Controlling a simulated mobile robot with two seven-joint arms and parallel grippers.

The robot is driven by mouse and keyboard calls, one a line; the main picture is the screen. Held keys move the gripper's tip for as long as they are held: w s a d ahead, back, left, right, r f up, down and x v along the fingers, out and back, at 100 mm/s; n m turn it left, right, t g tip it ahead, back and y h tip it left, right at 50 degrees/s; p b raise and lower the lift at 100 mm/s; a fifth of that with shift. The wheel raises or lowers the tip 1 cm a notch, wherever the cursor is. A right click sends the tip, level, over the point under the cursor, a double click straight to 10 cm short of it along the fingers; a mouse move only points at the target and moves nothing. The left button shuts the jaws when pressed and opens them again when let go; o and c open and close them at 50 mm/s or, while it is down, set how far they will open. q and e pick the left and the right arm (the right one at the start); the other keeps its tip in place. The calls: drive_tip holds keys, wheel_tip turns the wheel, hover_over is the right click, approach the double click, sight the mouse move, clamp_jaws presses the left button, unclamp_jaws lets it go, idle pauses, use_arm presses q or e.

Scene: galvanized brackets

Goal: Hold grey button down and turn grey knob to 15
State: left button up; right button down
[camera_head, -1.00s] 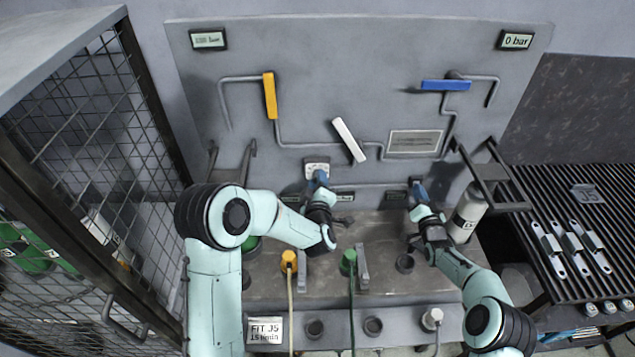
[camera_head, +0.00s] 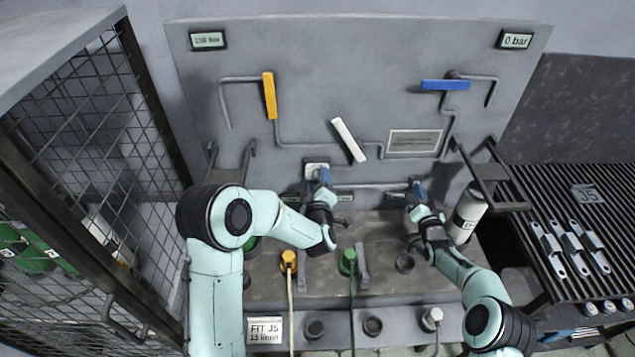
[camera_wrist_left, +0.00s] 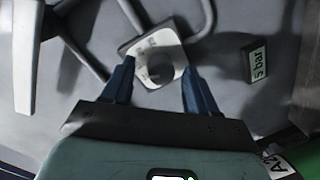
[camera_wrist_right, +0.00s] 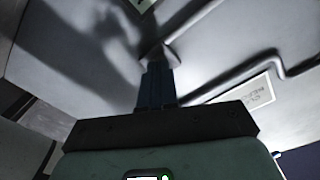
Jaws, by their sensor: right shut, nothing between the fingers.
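The grey knob (camera_wrist_left: 165,62) sits on a white dial plate (camera_wrist_left: 138,47) low on the grey wall panel; the plate also shows in the head view (camera_head: 316,164). My left gripper (camera_head: 325,177) is at the knob, its blue fingers (camera_wrist_left: 158,68) apart, one on each side of it; contact is not clear. My right gripper (camera_head: 417,184) is shut and empty, its fingertips (camera_wrist_right: 158,66) up against a small grey part (camera_wrist_right: 159,54), seemingly the grey button. The fingers hide most of it, so I cannot tell how far it is pressed. The dial reading is not legible.
Yellow (camera_head: 269,96), white (camera_head: 348,140) and blue (camera_head: 446,85) levers are on the panel above my grippers. A small display (camera_wrist_left: 258,62) reads 5 bar; another (camera_head: 515,40) reads 0 bar. A mesh cage (camera_head: 95,130) stands left, a slatted rack (camera_head: 560,205) right.

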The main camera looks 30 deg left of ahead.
use_arm(q)
drive_tip(key=v, duration=1.2)
wheel_tip(320, 180, up, 10)
idle(0.5)
